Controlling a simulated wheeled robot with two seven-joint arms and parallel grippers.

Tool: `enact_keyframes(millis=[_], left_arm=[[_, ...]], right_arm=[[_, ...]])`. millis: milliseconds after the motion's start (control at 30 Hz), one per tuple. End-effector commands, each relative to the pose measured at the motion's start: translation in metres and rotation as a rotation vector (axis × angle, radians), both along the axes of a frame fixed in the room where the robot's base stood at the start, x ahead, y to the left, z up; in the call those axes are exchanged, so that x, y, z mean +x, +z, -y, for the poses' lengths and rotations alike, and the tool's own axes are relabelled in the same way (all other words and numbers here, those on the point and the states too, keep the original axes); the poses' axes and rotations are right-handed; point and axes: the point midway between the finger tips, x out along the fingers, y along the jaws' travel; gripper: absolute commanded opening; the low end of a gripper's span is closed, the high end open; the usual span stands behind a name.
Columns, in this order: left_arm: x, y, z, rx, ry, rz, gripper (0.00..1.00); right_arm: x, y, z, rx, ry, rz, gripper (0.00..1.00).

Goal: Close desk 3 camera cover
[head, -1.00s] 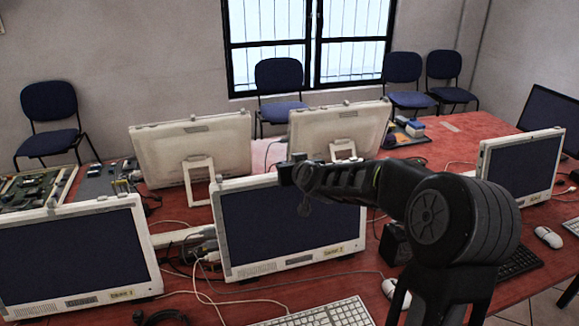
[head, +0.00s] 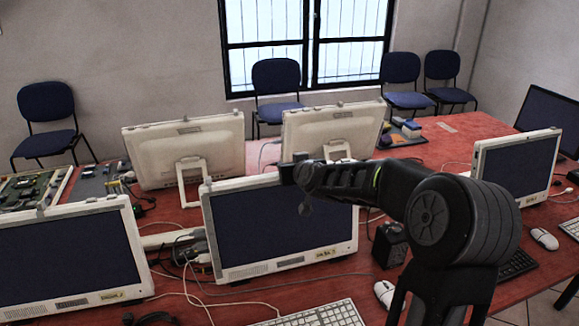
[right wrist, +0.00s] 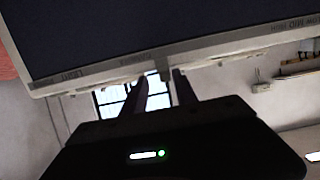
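The middle front monitor (head: 281,224), white-framed with a dark screen, has my right gripper (head: 297,172) at its top edge. Its yellow desk label (head: 317,252) is too small to read surely. In the right wrist view, the printed bezel (right wrist: 110,71) of a monitor appears upside down. A small grey tab (right wrist: 166,72), perhaps the camera cover, sticks out from it. My right gripper also shows in this view (right wrist: 160,88), its two dark fingers apart on either side of the tab; contact cannot be told. My left gripper is not in view.
Another white monitor (head: 62,250) stands at left and one (head: 517,166) at right. Two monitors (head: 186,148) face away behind. A keyboard (head: 318,314), a mouse (head: 384,292) and loose cables lie on the red tabletop (head: 345,275).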

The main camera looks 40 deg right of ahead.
Motion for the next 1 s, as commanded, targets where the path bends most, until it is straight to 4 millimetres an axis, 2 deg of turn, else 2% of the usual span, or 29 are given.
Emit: enact_keyframes(millis=[367,467,800,1000], left_arm=[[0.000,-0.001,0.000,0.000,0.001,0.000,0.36],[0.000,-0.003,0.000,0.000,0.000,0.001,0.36],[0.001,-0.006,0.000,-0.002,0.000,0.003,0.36],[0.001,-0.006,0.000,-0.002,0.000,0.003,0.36]], right_arm=[[-0.004,0.002,-0.004,0.001,0.004,0.000,0.36],[-0.012,0.006,-0.007,0.000,0.004,0.001,0.36],[-0.059,0.027,-0.022,0.000,0.001,0.001,0.36],[-0.068,0.030,-0.026,0.001,0.002,0.000,0.36]])
